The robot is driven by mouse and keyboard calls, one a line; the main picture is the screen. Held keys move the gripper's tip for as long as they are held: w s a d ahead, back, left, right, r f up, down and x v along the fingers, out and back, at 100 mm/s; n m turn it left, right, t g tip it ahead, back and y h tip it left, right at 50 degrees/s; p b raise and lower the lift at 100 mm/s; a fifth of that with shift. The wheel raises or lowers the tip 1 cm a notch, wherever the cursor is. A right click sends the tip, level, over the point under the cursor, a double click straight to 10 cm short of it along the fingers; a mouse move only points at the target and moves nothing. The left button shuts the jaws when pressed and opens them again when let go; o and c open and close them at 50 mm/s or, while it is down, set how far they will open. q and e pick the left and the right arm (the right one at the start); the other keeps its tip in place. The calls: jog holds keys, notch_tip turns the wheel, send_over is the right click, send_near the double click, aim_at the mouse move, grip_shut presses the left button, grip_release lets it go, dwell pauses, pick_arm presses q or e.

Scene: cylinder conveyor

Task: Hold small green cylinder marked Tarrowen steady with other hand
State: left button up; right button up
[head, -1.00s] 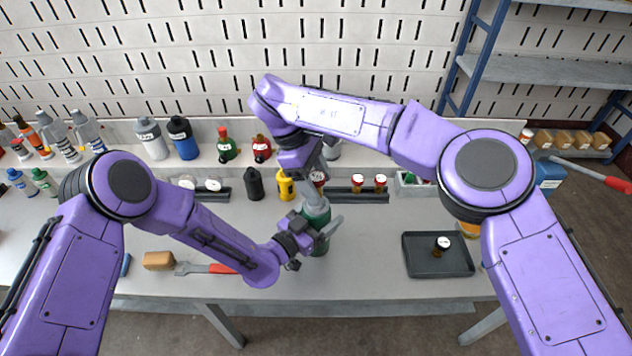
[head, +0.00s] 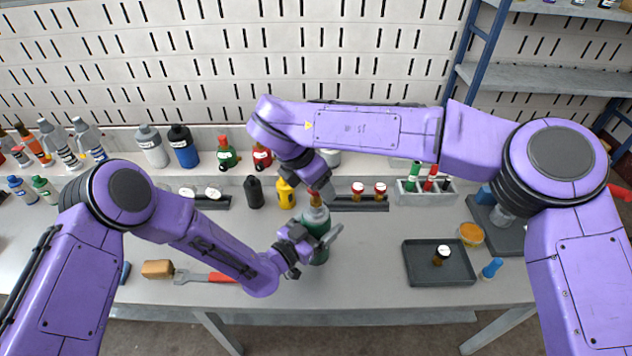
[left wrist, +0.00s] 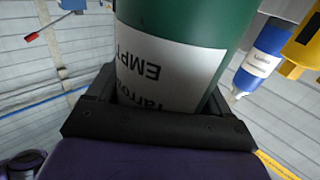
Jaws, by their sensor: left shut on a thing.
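The small green cylinder (head: 318,256) stands upright on the bench, with a pale grey top. In the left wrist view its green side (left wrist: 185,28) carries a white label, upside down and partly cut off, reading "Tarro..." and "EMPT...". My left gripper (head: 314,250) is shut around the cylinder's body from the left front. My right gripper (head: 316,187) is just above and behind the cylinder's top, pointing down. Its fingers are mostly hidden by its own wrist, so I cannot tell its opening or whether it touches the top.
A dark tray (head: 425,281) with a small brown bottle (head: 441,255) lies to the right. A yellow bottle (head: 285,194) and a black bottle (head: 254,192) stand behind the cylinder.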

jog(key=n+t+y, duration=0.1)
jog(key=n, duration=0.3)
jog(key=shift+d+n+t+y, duration=0.1)
jog(key=shift+n+t+y, duration=0.35)
jog(key=shift+n, duration=0.75)
jog(key=shift+n+y, duration=0.35)
jog(key=shift+n, duration=0.25)
jog(key=shift+n+y, duration=0.5)
jog(key=shift+n, duration=0.6)
jog(key=n+y, duration=0.1)
jog(key=n, duration=0.1)
jog(key=shift+n, duration=0.3)
